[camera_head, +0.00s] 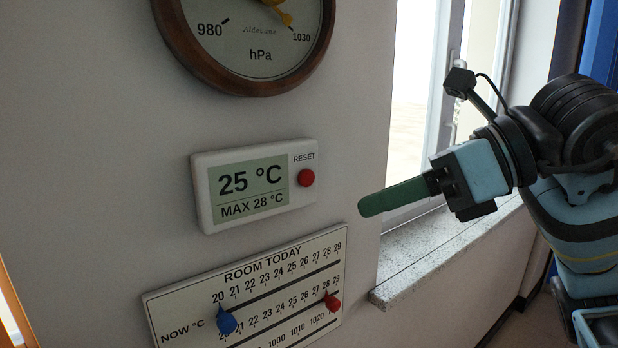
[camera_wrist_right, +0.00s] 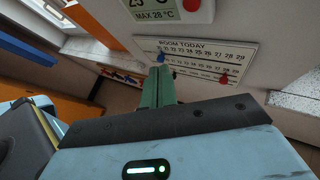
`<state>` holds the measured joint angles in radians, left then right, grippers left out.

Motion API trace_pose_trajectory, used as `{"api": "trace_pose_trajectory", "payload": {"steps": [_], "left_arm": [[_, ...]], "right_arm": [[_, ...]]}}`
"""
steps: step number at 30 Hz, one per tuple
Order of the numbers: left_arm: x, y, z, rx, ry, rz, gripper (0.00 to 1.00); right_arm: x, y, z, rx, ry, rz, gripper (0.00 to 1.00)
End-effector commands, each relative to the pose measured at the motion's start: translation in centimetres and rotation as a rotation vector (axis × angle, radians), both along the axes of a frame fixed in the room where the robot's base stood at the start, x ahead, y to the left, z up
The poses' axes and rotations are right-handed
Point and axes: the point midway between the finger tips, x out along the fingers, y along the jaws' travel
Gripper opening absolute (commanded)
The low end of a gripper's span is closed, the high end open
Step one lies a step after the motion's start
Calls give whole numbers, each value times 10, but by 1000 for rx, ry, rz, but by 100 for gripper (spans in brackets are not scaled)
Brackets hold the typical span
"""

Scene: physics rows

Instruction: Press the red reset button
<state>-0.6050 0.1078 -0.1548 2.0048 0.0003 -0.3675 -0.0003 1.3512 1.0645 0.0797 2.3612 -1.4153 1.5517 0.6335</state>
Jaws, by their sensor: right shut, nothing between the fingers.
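The red reset button (camera_head: 306,178) is on the right side of a white wall thermometer (camera_head: 203,206), under the word RESET. The display reads 25 °C and MAX 28 °C. My right gripper (camera_head: 366,207) comes in from the right with its green fingers shut and empty. In the head view its fingertips are right of and a little below the button, apart from it. In the right wrist view the green fingers (camera_wrist_right: 157,88) point toward the wall, and the button (camera_wrist_right: 191,5) shows at the top edge, partly cut off. My left gripper is not in view.
A round wooden-rimmed barometer (camera_head: 262,88) hangs above the thermometer. Below it is a ROOM TODAY board (camera_head: 160,300) with a blue peg (camera_head: 227,322) and a red peg (camera_head: 332,303). A window with a stone sill (camera_head: 430,250) is at the right, under my right arm.

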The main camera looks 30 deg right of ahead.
Motion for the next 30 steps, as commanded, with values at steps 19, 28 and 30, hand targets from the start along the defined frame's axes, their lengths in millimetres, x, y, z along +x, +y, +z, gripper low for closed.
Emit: {"api": "trace_pose_trajectory", "payload": {"steps": [19,28,30], "left_arm": [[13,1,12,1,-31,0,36],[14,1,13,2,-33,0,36],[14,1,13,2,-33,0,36]], "right_arm": [[71,6,2,1,0,3,0],[81,7,0,0,0,2,0],[81,7,0,-1,1,3,0]]}}
